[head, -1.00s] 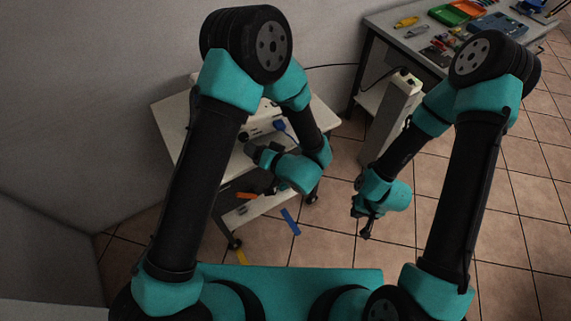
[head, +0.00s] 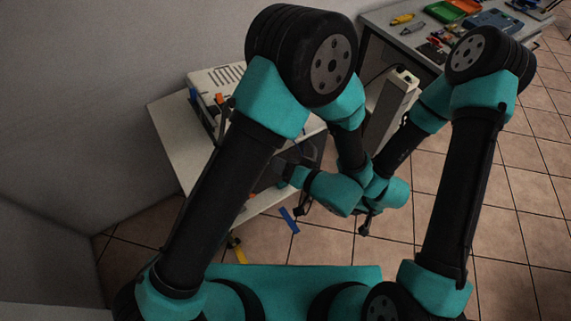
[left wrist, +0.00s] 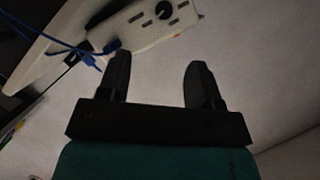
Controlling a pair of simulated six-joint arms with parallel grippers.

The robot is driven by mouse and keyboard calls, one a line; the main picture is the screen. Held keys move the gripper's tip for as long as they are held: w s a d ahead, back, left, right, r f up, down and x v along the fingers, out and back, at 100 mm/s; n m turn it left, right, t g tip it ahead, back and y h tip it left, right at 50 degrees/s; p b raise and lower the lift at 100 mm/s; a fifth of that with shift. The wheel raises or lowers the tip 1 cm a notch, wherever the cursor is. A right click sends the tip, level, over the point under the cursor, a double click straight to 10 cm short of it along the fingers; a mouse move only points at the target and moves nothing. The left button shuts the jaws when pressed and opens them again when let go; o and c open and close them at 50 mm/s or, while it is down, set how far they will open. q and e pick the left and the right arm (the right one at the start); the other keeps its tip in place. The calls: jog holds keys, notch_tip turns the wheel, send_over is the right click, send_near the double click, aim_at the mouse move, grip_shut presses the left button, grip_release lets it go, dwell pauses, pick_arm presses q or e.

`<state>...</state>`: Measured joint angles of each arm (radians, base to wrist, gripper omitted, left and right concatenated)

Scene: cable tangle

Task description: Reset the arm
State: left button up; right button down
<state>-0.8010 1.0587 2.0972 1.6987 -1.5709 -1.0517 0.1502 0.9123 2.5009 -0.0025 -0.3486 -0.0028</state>
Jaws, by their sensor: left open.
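My left gripper (head: 288,168) is in front of the white table, mostly dark and partly hidden by my own arm in the head view. In the left wrist view (left wrist: 158,75) its two black fingers stand wide apart with nothing between them. Beyond the fingers is a white device (left wrist: 150,28) with a black knob and blue cables (left wrist: 85,52); the gripper appears apart from it. My right gripper (head: 364,222) hangs low at the centre right over the tiled floor; its fingers are too small to judge.
The white table (head: 170,135) carries a white vented box (head: 210,82) at its back. A tall white unit (head: 392,105) stands to the right. A workbench (head: 380,25) with tools and trays is at the back right. A blue piece (head: 289,220) and a yellow piece (head: 237,252) lie low.

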pick_arm(q)
jog(key=x, duration=1.4)
jog(key=shift+a, duration=0.25)
jog(key=shift+x, duration=1.75)
jog(key=shift+s+d+r+n+h, duration=0.15)
jog(key=shift+n+h, duration=0.15)
jog(key=shift+n, duration=0.2)
jog(key=shift+n+t+h, duration=0.6)
jog(key=shift+n+h, duration=0.7)
jog(key=shift+n, duration=0.9)
jog(key=shift+s, duration=0.1)
dwell(0.6)
